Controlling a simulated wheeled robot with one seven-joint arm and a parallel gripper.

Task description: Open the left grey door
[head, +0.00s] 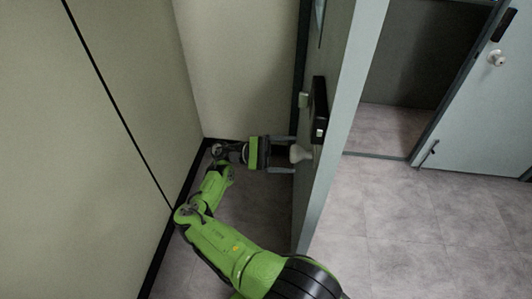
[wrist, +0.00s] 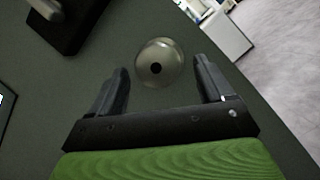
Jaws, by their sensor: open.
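The left grey door (head: 335,130) stands swung open, seen nearly edge-on in the middle of the head view. Its face (wrist: 50,90) fills much of the wrist view. A round knob (head: 299,153) with a dark centre (wrist: 160,62) sits on its left-hand side. My gripper (head: 284,154) is open on that side, one finger on each side of the knob, at about its height. In the wrist view, the knob lies between and slightly beyond the fingertips (wrist: 162,66), with gaps at both sides. I cannot tell exactly how deep the knob is between the fingers.
A black lock box (head: 320,110) is above the knob. A beige wall (head: 95,150) runs close along my arm on the left. A second grey door (head: 490,120) stands at the right, beyond a doorway (head: 385,125). The grey floor (head: 420,225) between the doors is clear.

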